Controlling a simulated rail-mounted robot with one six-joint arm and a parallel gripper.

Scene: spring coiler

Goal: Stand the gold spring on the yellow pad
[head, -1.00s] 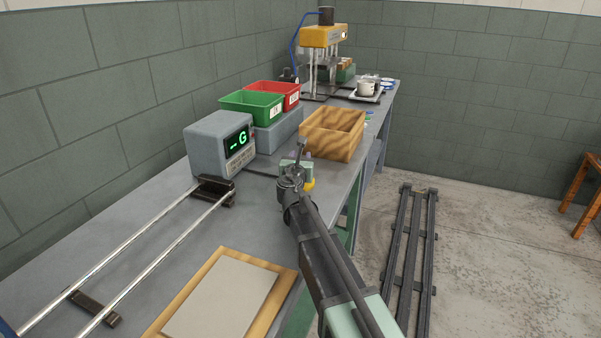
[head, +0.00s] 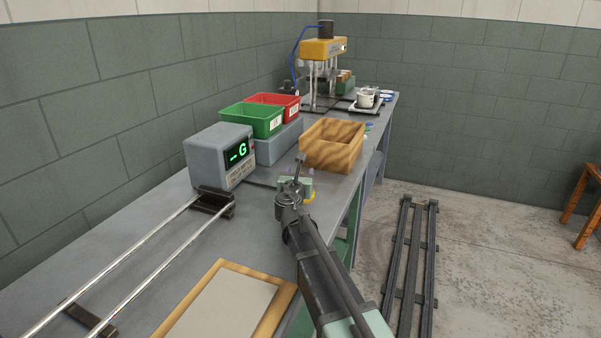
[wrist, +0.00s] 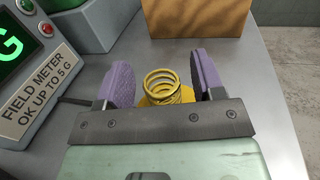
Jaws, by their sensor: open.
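The gold spring (wrist: 162,84) shows in the wrist view, standing upright with its coils open toward the camera. It is on the yellow pad (wrist: 150,101), which is partly hidden behind the spring and my gripper's dark body. My gripper (wrist: 162,80) is open, with one purple finger on each side of the spring and a visible gap on both sides. In the head view my gripper (head: 300,182) is low over the bench, beside the visible edge of the yellow pad (head: 310,197). The spring is hidden there.
A field meter (head: 219,156) stands left of my gripper, near two rails (head: 150,248). A wooden box (head: 333,146) is just beyond it. Green (head: 251,119) and red (head: 275,103) bins stand behind. A framed board (head: 222,310) lies at the front. The bench's right edge is close.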

